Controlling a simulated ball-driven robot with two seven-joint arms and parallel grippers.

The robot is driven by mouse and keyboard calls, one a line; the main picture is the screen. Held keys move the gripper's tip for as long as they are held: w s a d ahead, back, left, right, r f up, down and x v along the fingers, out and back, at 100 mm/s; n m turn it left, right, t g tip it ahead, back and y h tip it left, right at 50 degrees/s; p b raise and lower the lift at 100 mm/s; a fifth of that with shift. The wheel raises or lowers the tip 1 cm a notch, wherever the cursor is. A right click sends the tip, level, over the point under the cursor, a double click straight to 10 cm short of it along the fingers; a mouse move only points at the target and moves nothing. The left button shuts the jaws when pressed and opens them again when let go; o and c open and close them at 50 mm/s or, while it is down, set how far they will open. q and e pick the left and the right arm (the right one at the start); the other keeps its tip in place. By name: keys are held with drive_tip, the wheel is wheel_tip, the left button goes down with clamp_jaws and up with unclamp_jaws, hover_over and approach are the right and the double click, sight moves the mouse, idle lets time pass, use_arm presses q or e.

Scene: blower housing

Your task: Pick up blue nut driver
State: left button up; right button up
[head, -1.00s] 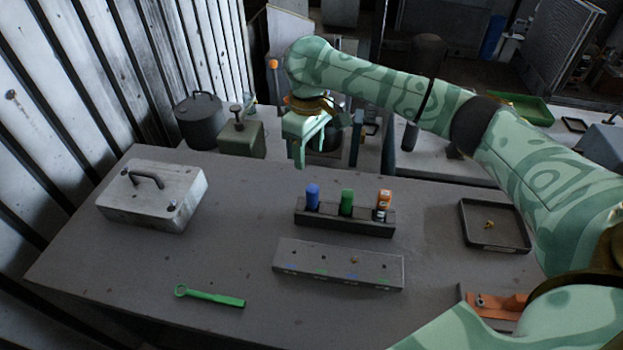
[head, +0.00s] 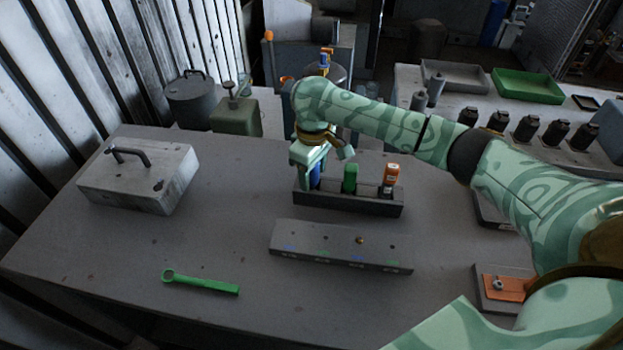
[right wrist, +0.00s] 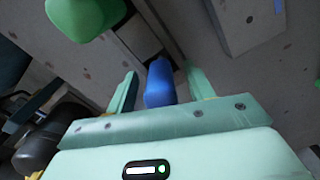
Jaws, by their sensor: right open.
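The blue nut driver (head: 316,175) stands upright in the left slot of a dark holder (head: 345,204). In the head view my gripper partly covers it. In the right wrist view the blue handle (right wrist: 159,84) lies between the two open fingers, with a gap on both sides. My right gripper (head: 311,180) is open and reaches down around the blue handle from above. It also shows in the right wrist view (right wrist: 158,90). My left gripper is not in view.
A green driver (head: 350,179) and an orange one (head: 389,180) stand in the same holder. A grey block with holes (head: 340,247) lies in front. A green wrench (head: 201,283) lies front left. A metal box (head: 138,178) sits at the left.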

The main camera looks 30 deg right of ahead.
drive_tip(key=shift+f, duration=0.6)
drive_tip(key=shift+r, duration=0.15)
clamp_jaws()
wheel_tip(320, 180, up, 10)
drive_tip(key=p, duration=0.5)
